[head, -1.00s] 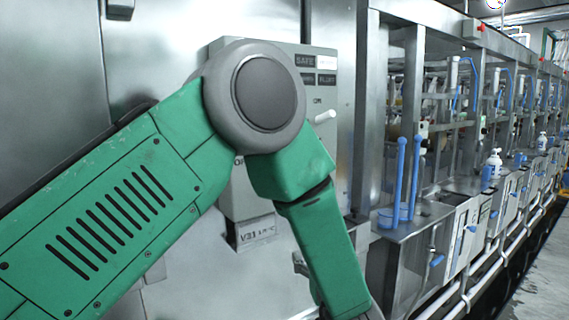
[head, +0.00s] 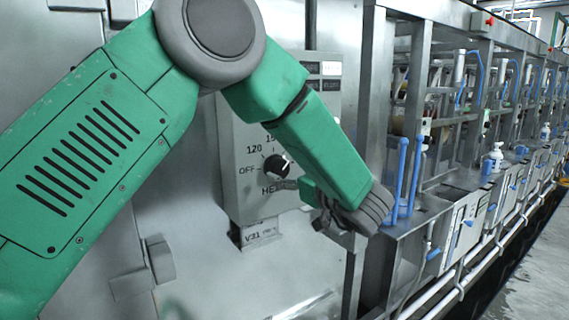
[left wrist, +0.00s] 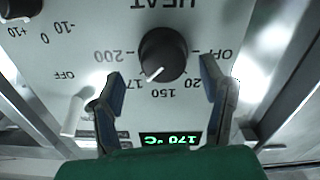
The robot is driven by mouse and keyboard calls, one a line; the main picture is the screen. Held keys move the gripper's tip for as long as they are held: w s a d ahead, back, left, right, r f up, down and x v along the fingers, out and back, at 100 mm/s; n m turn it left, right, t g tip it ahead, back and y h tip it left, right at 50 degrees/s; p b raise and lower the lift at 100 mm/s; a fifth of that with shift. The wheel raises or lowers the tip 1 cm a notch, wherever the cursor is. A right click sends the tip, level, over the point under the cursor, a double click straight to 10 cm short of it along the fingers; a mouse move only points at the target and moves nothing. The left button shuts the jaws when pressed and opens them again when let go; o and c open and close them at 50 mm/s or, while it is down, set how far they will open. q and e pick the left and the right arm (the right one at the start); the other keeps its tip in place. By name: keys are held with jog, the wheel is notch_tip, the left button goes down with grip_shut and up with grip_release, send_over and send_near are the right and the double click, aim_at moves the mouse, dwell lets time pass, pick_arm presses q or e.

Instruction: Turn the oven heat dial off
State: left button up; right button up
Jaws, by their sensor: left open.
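The black heat dial (head: 277,166) is on the grey control panel (head: 236,200), with OFF and 120 marked around it in the head view. In the left wrist view the panel is upside down, and the heat dial (left wrist: 163,52) has its white pointer between 150 and the partly hidden 170 mark. The green display (left wrist: 170,139) reads 170 °C. My left gripper (left wrist: 163,70) is open, with one finger on each side of the dial and a visible gap to each. In the head view its wrist is to the right of the dial. My right gripper is not in view.
A second black dial (left wrist: 20,8) and a white switch lever (left wrist: 72,116) are on the same panel. A V31 label (head: 262,232) hangs below it. A row of steel dye baths with blue handles (head: 401,165) runs along the right; the floor at far right is clear.

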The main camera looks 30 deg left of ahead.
aim_at(283, 170)
pick_arm(q)
jog(key=x, duration=0.3)
jog(key=shift+a+f, duration=0.2)
jog(key=shift+a, duration=0.5)
jog(key=shift+d, duration=0.45)
jog(key=c, duration=1.1)
jog(key=shift+c, duration=0.2)
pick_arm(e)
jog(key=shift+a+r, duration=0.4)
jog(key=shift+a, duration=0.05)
pick_arm(q)
jog(key=shift+a, duration=0.1)
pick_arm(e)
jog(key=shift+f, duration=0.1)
